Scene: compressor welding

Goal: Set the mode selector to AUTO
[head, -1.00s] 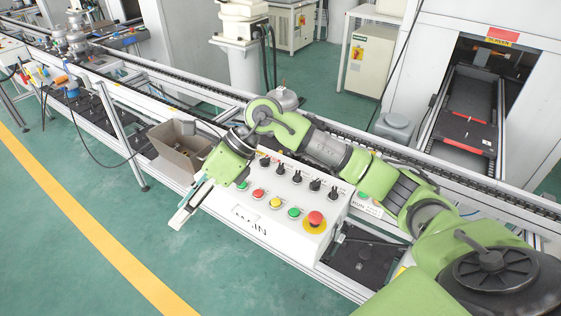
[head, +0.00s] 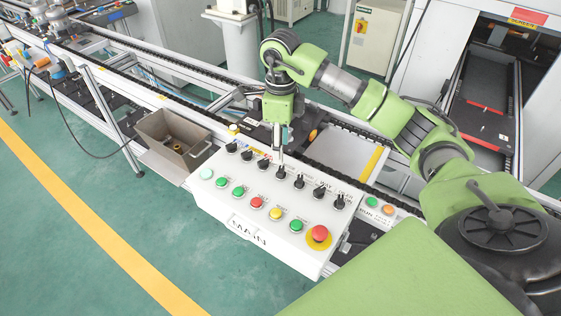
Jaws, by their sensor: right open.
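The white control panel (head: 213,193) marked MAIN has a back row of several black selector knobs, including one left of my gripper (head: 264,162) and one right of it (head: 298,181). The knob labels are too small to read, so I cannot tell which one is the mode selector or where it points. My right gripper (head: 281,154) is open and points straight down at a middle knob (head: 280,172). Its fingertips are at or just above this knob; I cannot tell whether they touch it. My left gripper is not in view.
The panel front has coloured push buttons and a red emergency stop (head: 319,233) on a yellow ring. A grey bin (head: 165,135) with small parts stands to the left. Behind the panel runs the conveyor rail (head: 200,66). Run buttons (head: 372,202) sit at the right.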

